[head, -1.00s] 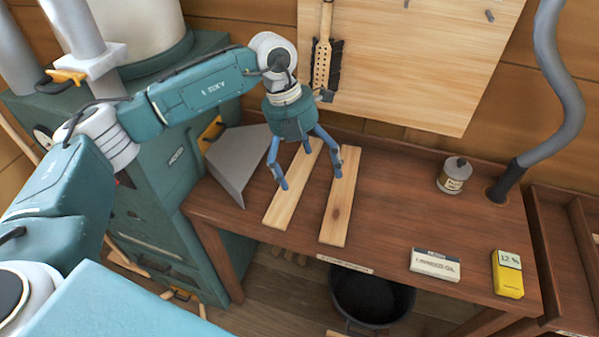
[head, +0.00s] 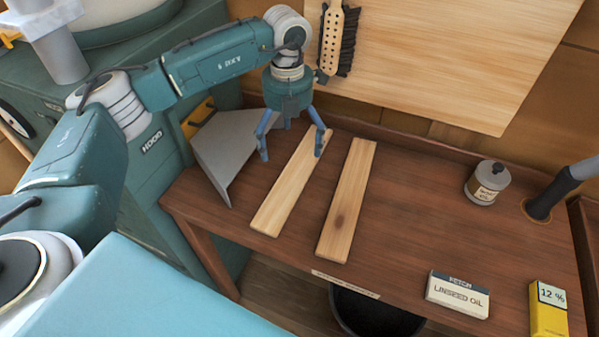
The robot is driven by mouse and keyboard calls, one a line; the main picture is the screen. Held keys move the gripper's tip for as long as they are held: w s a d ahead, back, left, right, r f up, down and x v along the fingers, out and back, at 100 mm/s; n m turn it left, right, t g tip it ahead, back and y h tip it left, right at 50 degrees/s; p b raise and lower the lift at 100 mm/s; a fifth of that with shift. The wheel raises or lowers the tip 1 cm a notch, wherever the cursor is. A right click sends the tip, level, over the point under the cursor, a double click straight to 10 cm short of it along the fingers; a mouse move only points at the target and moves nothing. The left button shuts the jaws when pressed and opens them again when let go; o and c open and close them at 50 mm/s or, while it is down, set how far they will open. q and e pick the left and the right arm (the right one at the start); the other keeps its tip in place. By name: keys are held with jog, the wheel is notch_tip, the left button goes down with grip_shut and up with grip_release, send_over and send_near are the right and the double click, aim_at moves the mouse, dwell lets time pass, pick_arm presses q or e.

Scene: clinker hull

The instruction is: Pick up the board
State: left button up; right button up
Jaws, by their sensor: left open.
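Two narrow pale wooden boards lie side by side on the brown workbench (head: 420,220). The left board (head: 285,195) is plain. The right board (head: 346,205) has a dark knot near its front end. My left gripper (head: 291,156) is open and empty, pointing down over the far part of the left board. One finger is left of that board, and the other is at its right edge. I cannot tell how high the fingertips are above the bench. My right gripper is not in view.
A grey angled metal sheet (head: 222,150) stands just left of the left board. A small oil tin (head: 487,182), a linseed oil box (head: 457,295) and a yellow meter (head: 548,308) are at the right. A black bucket (head: 375,312) sits below the front edge.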

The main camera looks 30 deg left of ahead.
aim_at(290, 172)
pick_arm(q)
jog(key=f, duration=0.3)
jog(key=shift+s+p, duration=0.35)
notch_tip(290, 172, down, 5)
jog(key=shift+p, duration=1.1)
jog(key=shift+f, duration=0.4)
jog(key=shift+w, duration=0.1)
jog(key=c, duration=1.4)
